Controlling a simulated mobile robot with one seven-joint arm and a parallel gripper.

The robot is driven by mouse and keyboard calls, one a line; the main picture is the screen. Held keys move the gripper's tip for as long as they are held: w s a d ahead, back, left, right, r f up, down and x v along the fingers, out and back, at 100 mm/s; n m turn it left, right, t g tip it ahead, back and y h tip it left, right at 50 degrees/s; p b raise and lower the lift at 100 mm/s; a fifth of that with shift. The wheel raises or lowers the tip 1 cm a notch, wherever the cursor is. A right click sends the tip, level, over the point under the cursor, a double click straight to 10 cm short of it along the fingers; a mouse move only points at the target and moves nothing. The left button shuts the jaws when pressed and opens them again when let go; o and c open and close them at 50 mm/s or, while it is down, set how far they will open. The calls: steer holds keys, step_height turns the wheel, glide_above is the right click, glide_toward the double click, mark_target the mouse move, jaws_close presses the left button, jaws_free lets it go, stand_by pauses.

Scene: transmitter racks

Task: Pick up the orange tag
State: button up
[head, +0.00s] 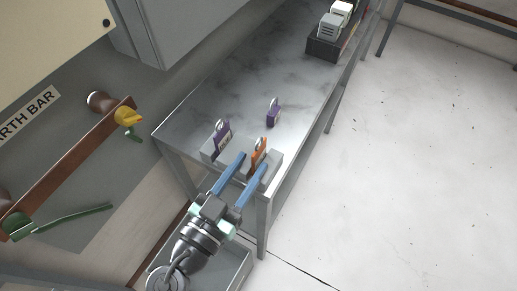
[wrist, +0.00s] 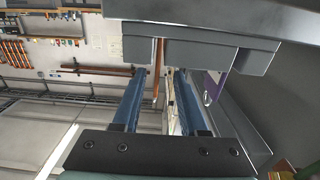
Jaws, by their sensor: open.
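The orange tag (head: 259,152) stands upright in a grey holder block (head: 233,158) near the front end of the metal bench. In the wrist view the orange tag (wrist: 158,62) shows edge-on as a thin strip beside the grey block (wrist: 200,48). My gripper (head: 253,161) is open, its two blue fingers reaching to the tag. In the wrist view my gripper (wrist: 160,74) has one finger on each side of the tag, with gaps showing. The tag's lower part is partly hidden in the head view.
A purple tag (head: 222,134) stands in the block to the left, and it also shows in the wrist view (wrist: 216,86). Another purple tag (head: 273,112) stands farther back on the bench (head: 240,95). A dark box with grey and white items (head: 329,36) is at the far end.

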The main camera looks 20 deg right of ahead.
mark_target(265, 147)
steer(key=p+x, duration=0.1)
steer(key=x, duration=0.5)
steer(key=shift+s+d, duration=0.15)
steer(key=shift+d, duration=0.05)
steer(key=shift+w+d, duration=0.35)
steer(key=shift+w, duration=0.05)
jaws_close()
